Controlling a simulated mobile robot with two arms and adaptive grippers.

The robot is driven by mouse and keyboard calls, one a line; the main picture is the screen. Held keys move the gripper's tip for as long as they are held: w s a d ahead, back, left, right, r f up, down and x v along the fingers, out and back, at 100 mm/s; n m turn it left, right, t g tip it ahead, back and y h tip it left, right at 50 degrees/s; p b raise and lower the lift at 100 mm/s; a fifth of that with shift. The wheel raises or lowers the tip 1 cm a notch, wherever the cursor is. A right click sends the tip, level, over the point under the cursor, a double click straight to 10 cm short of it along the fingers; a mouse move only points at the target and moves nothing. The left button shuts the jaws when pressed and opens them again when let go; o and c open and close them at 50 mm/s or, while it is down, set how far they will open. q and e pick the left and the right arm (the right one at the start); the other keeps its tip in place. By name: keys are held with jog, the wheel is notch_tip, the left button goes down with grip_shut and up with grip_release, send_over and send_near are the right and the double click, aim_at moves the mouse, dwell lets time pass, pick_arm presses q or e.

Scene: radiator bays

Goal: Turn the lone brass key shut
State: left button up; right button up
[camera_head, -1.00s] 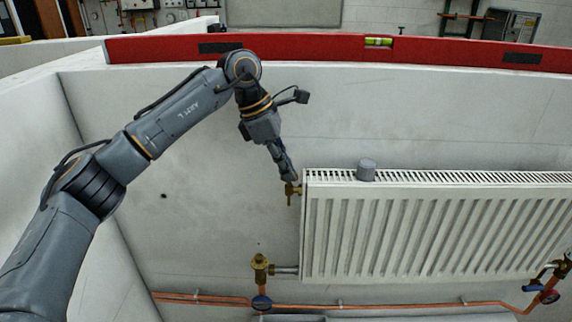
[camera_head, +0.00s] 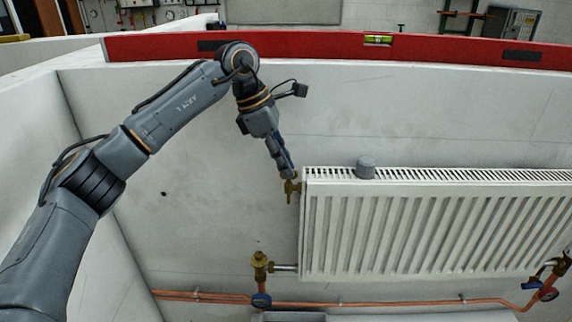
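The lone brass key (camera_head: 290,189) sits on a small brass fitting at the upper left end of the white radiator (camera_head: 312,240). Its lower part hangs down beside the radiator's left edge. My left gripper (camera_head: 287,173) reaches down from above, with its fingertips right at the top of the key. The fingers look close together and narrow from this side. Whether they grip the key or only touch it is too small to tell. My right gripper is not in view.
A grey cylinder (camera_head: 366,168) stands on the radiator; a red spirit level (camera_head: 300,47) lies on the wall top.

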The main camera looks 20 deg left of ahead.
pick_arm(q)
jog(key=v, duration=1.1)
jog(key=shift+a, duration=0.1)
